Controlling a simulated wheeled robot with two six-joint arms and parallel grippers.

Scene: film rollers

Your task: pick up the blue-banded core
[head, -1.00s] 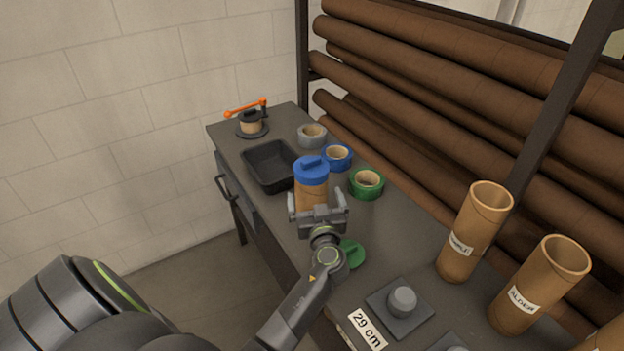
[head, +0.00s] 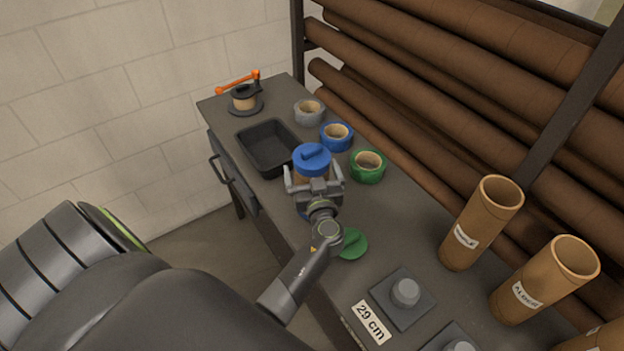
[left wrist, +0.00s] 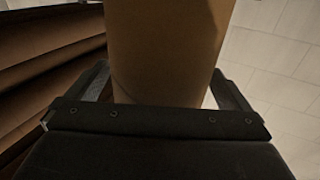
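The blue-banded core is a brown cardboard tube with a blue cap (head: 311,158) on top, standing upright on the bench in the head view. A bit of blue also shows low down, beside my wrist. My left gripper (head: 314,176) is at the tube just below the cap, with a finger on each side. In the left wrist view the tube (left wrist: 168,50) fills the space between the fingers, and a small bright gap shows by the right finger. The gripper looks open around the tube. My right gripper is not in view.
A black tray (head: 266,148) lies behind the core. A green lid (head: 351,244) lies near my wrist. Labelled tubes (head: 481,223) stand at right, near a grey stand (head: 402,298).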

